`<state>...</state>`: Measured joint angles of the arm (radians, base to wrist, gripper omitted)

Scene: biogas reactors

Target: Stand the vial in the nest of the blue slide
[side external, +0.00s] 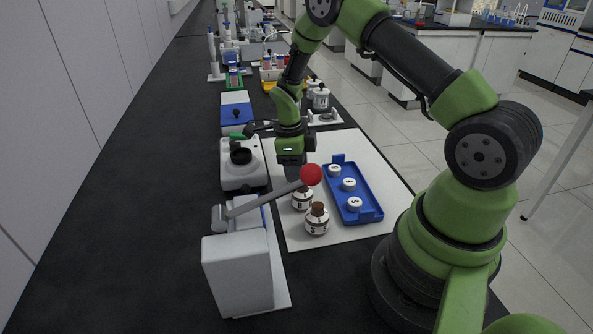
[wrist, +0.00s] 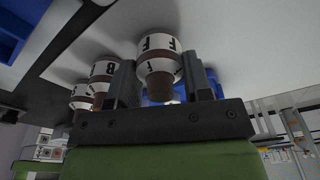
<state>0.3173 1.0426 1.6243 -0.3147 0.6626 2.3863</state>
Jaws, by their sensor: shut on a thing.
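In the wrist view, my gripper (wrist: 160,82) is shut on a vial (wrist: 158,45) with a white label lettered F and a brown stopper toward me. In the side view, my gripper (side external: 292,168) points down behind the lever, and the held vial is mostly hidden there. Two similar white-labelled, brown-stoppered vials stand on the white mat, a nearer one (side external: 317,220) and one behind it (side external: 302,200). In the wrist view, one of these (wrist: 102,75) is lettered B. Blue shows behind the jaws (wrist: 155,98). I cannot make out the slide's nest.
A blue tray (side external: 372,205) with three white lettered discs lies on the mat (side external: 285,240) at right. A grey lever with a red ball (side external: 311,175) rises from a white block (side external: 238,272) in front. A white device (side external: 240,172) stands left. The bench (side external: 140,230) at left is clear.

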